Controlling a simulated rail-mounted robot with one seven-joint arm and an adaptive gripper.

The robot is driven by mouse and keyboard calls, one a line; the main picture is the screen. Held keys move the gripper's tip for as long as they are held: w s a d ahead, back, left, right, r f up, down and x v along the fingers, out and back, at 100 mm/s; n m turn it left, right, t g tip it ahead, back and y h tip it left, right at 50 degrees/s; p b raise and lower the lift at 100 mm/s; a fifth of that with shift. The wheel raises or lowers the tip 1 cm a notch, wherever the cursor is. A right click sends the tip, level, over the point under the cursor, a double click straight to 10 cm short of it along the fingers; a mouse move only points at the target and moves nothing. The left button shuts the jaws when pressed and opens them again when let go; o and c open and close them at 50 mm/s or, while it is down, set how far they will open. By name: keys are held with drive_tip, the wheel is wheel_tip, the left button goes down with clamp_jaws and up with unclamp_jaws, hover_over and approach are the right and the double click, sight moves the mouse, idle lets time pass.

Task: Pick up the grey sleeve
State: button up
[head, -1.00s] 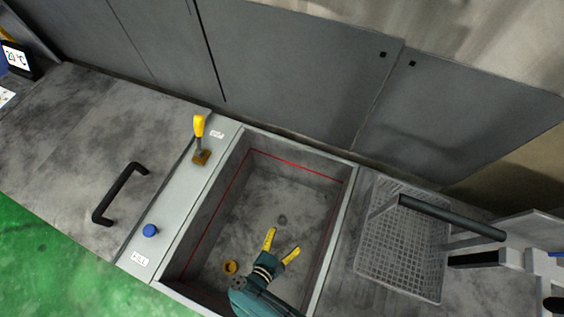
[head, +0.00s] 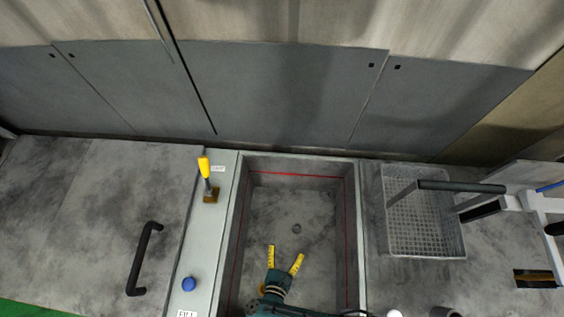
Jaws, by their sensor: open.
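My gripper (head: 285,252) is over the sunken grey tank (head: 352,240), with its two yellow fingers spread apart and nothing between them. No grey sleeve can be made out for certain. A dark grey round object (head: 441,312) is cut off by the bottom edge of the head view, right of the tank, and I cannot tell whether it is the sleeve. A yellow-brown ring (head: 262,287) in the tank is mostly hidden by my gripper. A small round grey drain-like spot (head: 297,228) shows on the tank floor ahead of the fingers.
A wire basket (head: 425,228) with a dark handle bar stands right of the tank. A yellow-handled lever (head: 205,168) and a blue button (head: 189,284) are on the left panel. A black handle (head: 143,260) is on the grey lid. Grey cabinet doors stand behind.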

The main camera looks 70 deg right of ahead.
wheel_tip(320, 180, down, 4)
drive_tip(key=s+b, duration=0.2)
drive_tip(key=b, duration=1.8)
approach(298, 224)
drive_tip(key=b+x, duration=0.4)
drive_tip(key=x, duration=0.1)
drive_tip(key=b+x, duration=0.2)
drive_tip(key=x, duration=0.1)
drive_tip(key=shift+f, duration=0.4)
drive_tip(key=shift+a, duration=0.1)
drive_tip(key=shift+r, duration=0.1)
drive_tip(key=c, duration=1.4)
